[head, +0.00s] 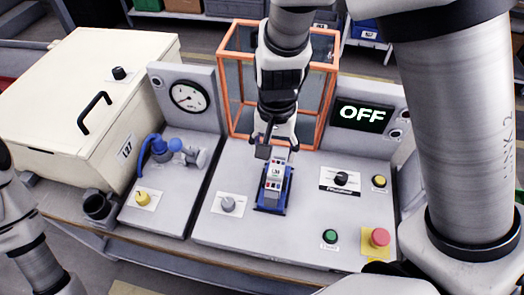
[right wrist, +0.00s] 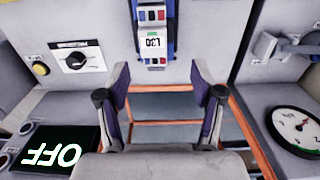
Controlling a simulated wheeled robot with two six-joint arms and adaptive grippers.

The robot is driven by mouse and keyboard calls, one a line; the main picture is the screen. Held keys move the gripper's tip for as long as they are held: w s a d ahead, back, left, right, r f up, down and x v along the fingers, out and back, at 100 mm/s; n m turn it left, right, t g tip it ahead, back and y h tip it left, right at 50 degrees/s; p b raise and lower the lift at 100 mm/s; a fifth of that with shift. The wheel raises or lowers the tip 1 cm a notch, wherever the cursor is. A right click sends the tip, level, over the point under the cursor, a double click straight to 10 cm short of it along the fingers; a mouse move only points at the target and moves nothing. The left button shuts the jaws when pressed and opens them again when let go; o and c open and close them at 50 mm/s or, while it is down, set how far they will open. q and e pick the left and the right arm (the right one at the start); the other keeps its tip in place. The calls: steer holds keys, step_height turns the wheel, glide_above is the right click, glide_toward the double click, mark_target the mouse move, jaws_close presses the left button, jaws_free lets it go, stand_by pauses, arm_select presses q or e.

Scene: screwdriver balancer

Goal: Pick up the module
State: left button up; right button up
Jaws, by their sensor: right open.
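The module (head: 274,178) is a small light block with a printed label and red and blue marks. It sits upright in a blue cradle (head: 259,208) on the grey bench panel. In the right wrist view the module (right wrist: 152,38) is at the top centre, beyond the fingertips. My right gripper (head: 275,148) is just behind the module in the head view. In the right wrist view its fingers (right wrist: 160,82) are spread, with nothing between them.
An orange-framed enclosure (head: 226,88) stands behind the module. An OFF display (head: 362,115) is at right, near a black knob (head: 341,178), green button (head: 330,236) and red button (head: 379,237). A gauge (head: 189,97), blue-handled valve (head: 160,148) and cream box (head: 75,95) are left.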

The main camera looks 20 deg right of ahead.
mark_target(276, 171)
steer(key=f, duration=0.1)
steer(key=s+f, duration=0.1)
steer(key=f, duration=0.1)
steer(key=shift+s+d+f, duration=0.1)
steer(key=shift+s, duration=0.2)
steer(key=f, duration=0.2)
steer(key=w+f, duration=0.1)
steer(key=f, duration=0.1)
steer(key=shift+d+b, duration=0.15)
steer(key=shift+b, duration=0.2)
steer(key=shift+s+r, duration=0.1)
steer(key=shift+s, duration=0.2)
steer(key=c, duration=0.5)
jaws_close()
